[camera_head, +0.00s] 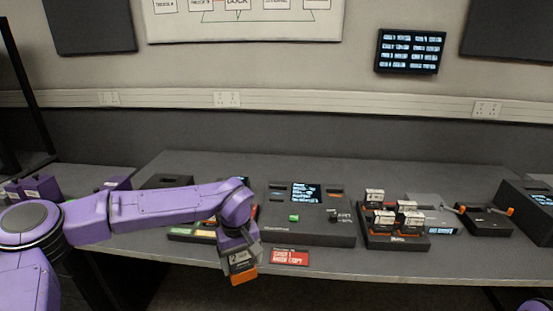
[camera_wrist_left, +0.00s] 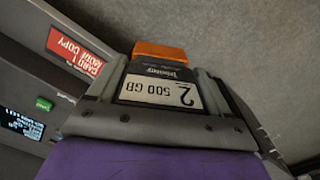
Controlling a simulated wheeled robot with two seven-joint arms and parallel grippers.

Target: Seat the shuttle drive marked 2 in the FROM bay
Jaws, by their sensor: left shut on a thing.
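My left gripper (camera_head: 240,256) is shut on the shuttle drive marked 2 (camera_head: 243,280), holding it just in front of the table's front edge, clear of the dock. In the left wrist view the drive (camera_wrist_left: 158,92) shows a white label reading "2 500 GB" and an orange end, between the fingers of the gripper (camera_wrist_left: 160,75). The dark dock unit (camera_head: 305,232) stands on the table, with a lit screen, a green button (camera_head: 294,217) and slots near its back. Which slot is the FROM bay is too small to read. My right gripper is not in view.
A rack of several labelled drives (camera_head: 395,240) stands right of the dock. A red card (camera_head: 289,258) lies at the front edge. A tray with green and yellow parts (camera_head: 190,234) is partly behind my left arm. Dark boxes stand at the far right. The table behind the dock is clear.

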